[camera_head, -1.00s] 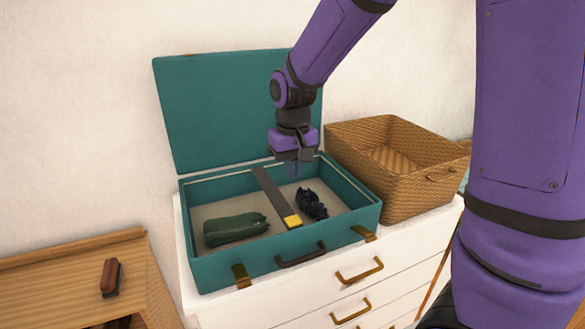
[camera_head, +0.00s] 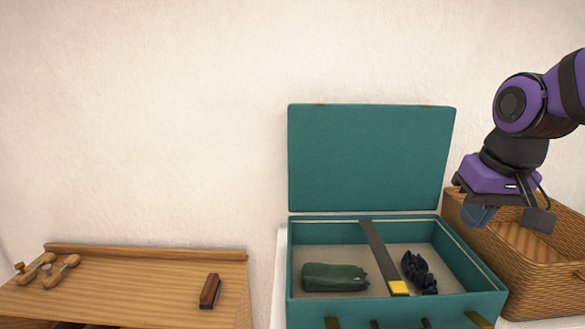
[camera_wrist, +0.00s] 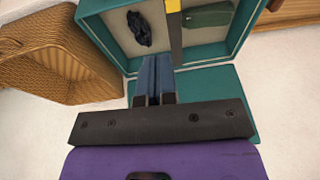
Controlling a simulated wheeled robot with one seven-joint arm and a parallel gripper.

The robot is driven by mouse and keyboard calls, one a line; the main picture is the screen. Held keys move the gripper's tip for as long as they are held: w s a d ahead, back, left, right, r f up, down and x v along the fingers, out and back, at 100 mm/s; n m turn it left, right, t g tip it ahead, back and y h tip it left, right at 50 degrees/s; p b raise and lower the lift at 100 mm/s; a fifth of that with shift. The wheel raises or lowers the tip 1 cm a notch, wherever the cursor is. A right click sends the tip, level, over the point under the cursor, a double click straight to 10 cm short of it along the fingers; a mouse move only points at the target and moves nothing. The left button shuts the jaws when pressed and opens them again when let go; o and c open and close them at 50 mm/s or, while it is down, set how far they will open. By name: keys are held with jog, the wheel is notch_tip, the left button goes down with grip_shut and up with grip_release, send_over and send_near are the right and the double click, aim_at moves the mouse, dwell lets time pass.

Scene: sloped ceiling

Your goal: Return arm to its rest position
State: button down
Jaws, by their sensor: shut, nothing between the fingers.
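My gripper touches none of these.
The wicker basket (camera_head: 535,295) stands right of the suitcase and looks empty. A wooden desk (camera_head: 130,285) at left holds a brown-backed brush (camera_head: 210,291) and wooden-handled items (camera_head: 60,272). Bare wall (camera_head: 150,120) fills the upper left.

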jog(key=s+d+r+t, duration=0.1)
jog(key=s+r+t, duration=0.1)
jog(key=s, duration=0.9)
jog(key=shift+d+r+h, duration=0.3)
jog(key=shift+d+r, duration=0.1)
jog(key=shift+r, duration=0.1)
